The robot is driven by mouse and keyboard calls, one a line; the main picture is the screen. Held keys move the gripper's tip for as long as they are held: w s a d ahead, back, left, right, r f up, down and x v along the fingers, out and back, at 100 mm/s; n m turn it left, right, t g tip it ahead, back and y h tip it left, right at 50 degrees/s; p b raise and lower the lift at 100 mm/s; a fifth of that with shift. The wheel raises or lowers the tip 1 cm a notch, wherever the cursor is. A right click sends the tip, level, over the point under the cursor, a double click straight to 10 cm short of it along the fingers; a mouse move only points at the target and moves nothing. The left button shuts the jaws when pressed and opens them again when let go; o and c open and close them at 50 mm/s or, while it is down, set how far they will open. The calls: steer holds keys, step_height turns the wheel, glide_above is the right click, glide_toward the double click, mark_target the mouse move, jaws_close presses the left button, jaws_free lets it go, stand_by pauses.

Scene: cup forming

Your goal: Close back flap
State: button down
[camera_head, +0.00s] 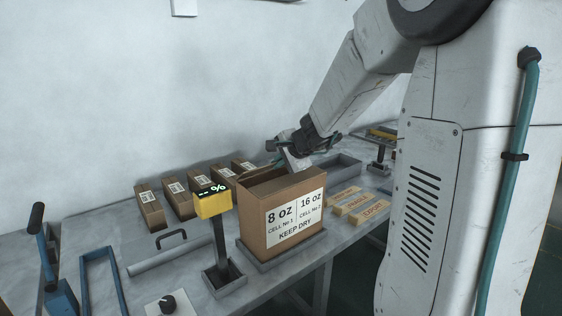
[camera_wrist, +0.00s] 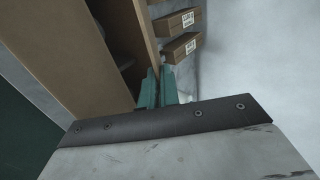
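The cardboard box (camera_head: 275,222) stands upright on the table with its top open and a white "8 oz / 16 oz, keep dry" label on the front. In the wrist view the box (camera_wrist: 55,60) fills the left side, with its dark inside showing beside a thin cardboard panel (camera_wrist: 143,30). I cannot tell whether this panel is the back flap or the wall. My gripper (camera_head: 276,161) is at the box's top rear edge. Its teal fingers (camera_wrist: 159,78) are close together at the panel's end in the wrist view, seemingly with nothing between them. Contact is unclear.
Wooden stamped blocks (camera_head: 358,203) and a grey tray (camera_head: 340,170) are on the right. A blue frame (camera_head: 100,280) lies at the left.

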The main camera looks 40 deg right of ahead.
steer(key=shift+s+f+t, duration=0.3)
steer(key=shift+f+t, duration=0.2)
steer(key=shift+t, duration=0.7)
steer(key=c, duration=1.6)
jaws_free()
steer(key=shift+d, duration=0.1)
steer(key=shift+c, duration=0.2)
steer(key=shift+v, duration=3.95)
